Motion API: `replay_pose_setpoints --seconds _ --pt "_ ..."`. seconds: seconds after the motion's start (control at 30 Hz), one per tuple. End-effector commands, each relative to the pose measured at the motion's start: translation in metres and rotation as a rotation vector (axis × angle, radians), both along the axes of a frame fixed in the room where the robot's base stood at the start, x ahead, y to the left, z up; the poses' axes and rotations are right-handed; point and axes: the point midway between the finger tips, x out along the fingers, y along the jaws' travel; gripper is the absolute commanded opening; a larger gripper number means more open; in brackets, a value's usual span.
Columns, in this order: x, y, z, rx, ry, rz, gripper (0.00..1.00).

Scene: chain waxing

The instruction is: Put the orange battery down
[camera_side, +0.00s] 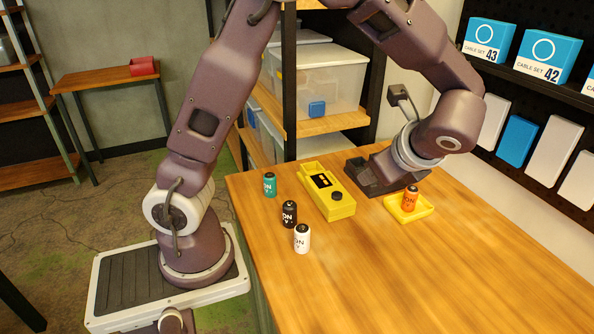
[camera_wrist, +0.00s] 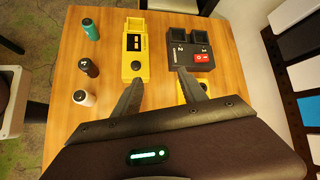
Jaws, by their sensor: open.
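The orange battery (camera_side: 410,199) stands upright in a shallow yellow tray (camera_side: 427,209) on the table, in the side view. My gripper (camera_wrist: 158,75) is open in the wrist view, its two dark fingers spread with nothing between them. In the side view my gripper sits just above and behind the battery, and its fingers are hard to make out there. A yellow piece of the tray (camera_wrist: 196,91) shows beside the right finger in the wrist view. The orange battery is not visible in that view.
A yellow device (camera_side: 328,190) with a display and a dark device (camera_wrist: 192,45) with a red part stand near my gripper. Teal (camera_side: 270,185), black (camera_side: 289,214) and white (camera_side: 302,238) batteries stand at the left. The table's front right is clear.

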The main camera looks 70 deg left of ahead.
Motion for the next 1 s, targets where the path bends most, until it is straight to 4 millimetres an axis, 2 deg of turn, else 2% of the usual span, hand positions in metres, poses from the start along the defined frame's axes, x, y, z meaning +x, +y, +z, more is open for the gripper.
replay_pose_setpoints --seconds 0.03,0.1,0.2,0.3,0.4,0.57,1.0 --pt "-0.028 0.008 0.019 -0.129 -0.082 0.126 0.49" --pt "-0.070 0.011 0.039 -0.319 -0.205 0.317 0.49" --pt "-0.127 0.002 0.058 -0.586 -0.389 0.591 0.49" --pt "-0.167 -0.014 0.067 -0.808 -0.553 0.817 0.49" --pt "-0.190 -0.028 0.069 -0.964 -0.668 0.971 0.49" --pt "-0.201 -0.038 0.069 -1.066 -0.736 1.068 0.49" --pt "-0.201 -0.039 0.069 -1.067 -0.734 1.067 0.49"
